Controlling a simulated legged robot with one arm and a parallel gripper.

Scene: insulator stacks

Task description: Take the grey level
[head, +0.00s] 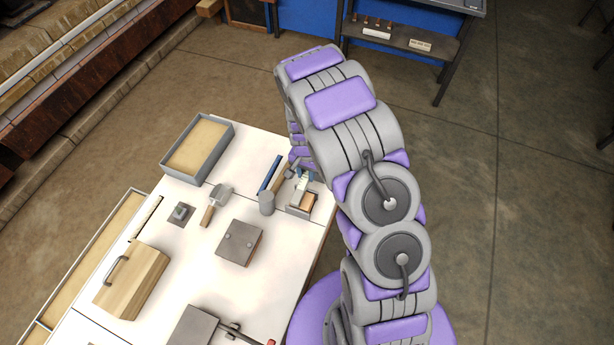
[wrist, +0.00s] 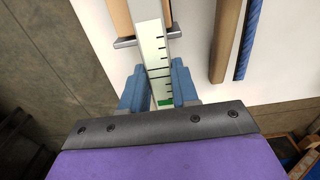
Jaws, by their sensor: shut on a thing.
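A slim grey bar with a pale face, black tick marks and a green band, which looks like the grey level (wrist: 154,45), is between the blue fingers of my gripper (wrist: 160,90) in the wrist view. The fingers are shut on it near its green end, and its far end runs out of the top of the picture. In the head view my gripper (head: 302,174) is over the right edge of the white table, largely hidden by my arm. I cannot tell whether the bar is clear of the table.
The white table (head: 185,265) holds a blue bar (head: 270,173), a grey cup (head: 266,203), a brown block (head: 302,201) in a grey holder, a grey-rimmed tray (head: 166,174), a trowel (head: 216,203) and a wooden box (head: 132,280). Open floor lies to the right.

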